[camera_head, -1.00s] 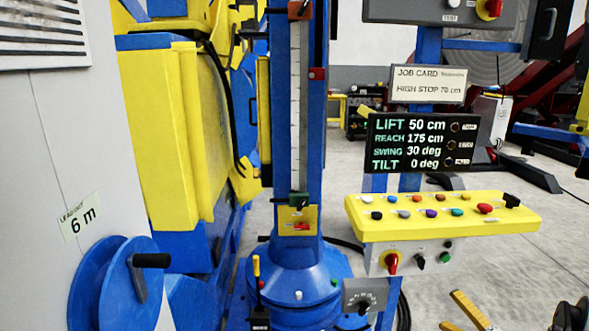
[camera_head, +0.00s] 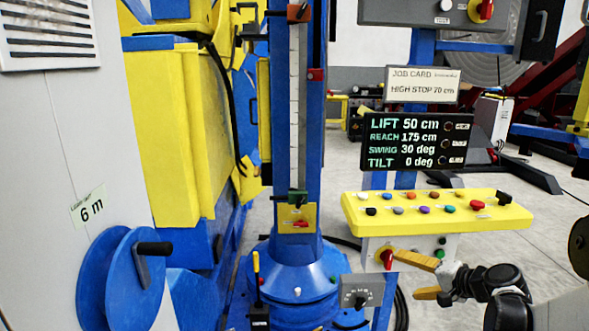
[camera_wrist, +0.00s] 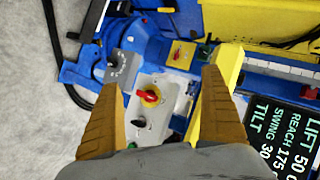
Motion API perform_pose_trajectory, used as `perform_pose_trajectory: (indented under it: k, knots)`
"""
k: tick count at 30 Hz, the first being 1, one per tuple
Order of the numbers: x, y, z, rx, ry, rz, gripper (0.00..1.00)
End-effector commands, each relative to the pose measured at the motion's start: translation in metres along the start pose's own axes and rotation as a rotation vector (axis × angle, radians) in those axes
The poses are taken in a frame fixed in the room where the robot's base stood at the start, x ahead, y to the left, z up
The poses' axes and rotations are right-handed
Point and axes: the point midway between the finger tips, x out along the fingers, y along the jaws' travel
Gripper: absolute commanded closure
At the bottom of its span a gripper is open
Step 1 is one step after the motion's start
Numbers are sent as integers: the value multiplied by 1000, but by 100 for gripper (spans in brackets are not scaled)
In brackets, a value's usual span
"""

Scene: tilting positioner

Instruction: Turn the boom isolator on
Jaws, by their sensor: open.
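A red rotary switch on a yellow backing (camera_head: 387,258) is on the grey box under the yellow button panel (camera_head: 440,212). In the wrist view the red switch (camera_wrist: 150,96) lies between my fingers, farther off than the fingertips. Its label is not readable. My gripper (camera_head: 408,274) is open and empty, just right of that switch in the head view; its upper finger comes close beside it. My fingers also show in the wrist view (camera_wrist: 160,78). Another red-and-yellow switch (camera_head: 480,10) is on the upper dark box, and a red handle (camera_head: 300,223) is on the column's yellow plate. I cannot tell which is the boom isolator.
A black knob (camera_wrist: 138,123) sits beside the red switch. A grey knob box (camera_head: 362,292) is at lower left of it. The display (camera_head: 417,141) reads lift 50 cm, tilt 0 deg. The blue column (camera_head: 310,120) stands left; a blue reel (camera_head: 120,275) is farther left.

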Motion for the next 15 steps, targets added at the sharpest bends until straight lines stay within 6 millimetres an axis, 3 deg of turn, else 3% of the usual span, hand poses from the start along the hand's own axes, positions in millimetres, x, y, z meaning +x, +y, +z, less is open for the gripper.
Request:
perform_pose_trajectory:
  k: [1, 6, 11, 15]
  knots:
    - [-7, -18, 19, -41, -17, 40, 6]
    - [-39, -54, 79, -201, -59, 191, 6]
    - [-79, -69, 137, -368, -87, 318, 6]
    - [-117, -68, 183, -525, -101, 419, 6]
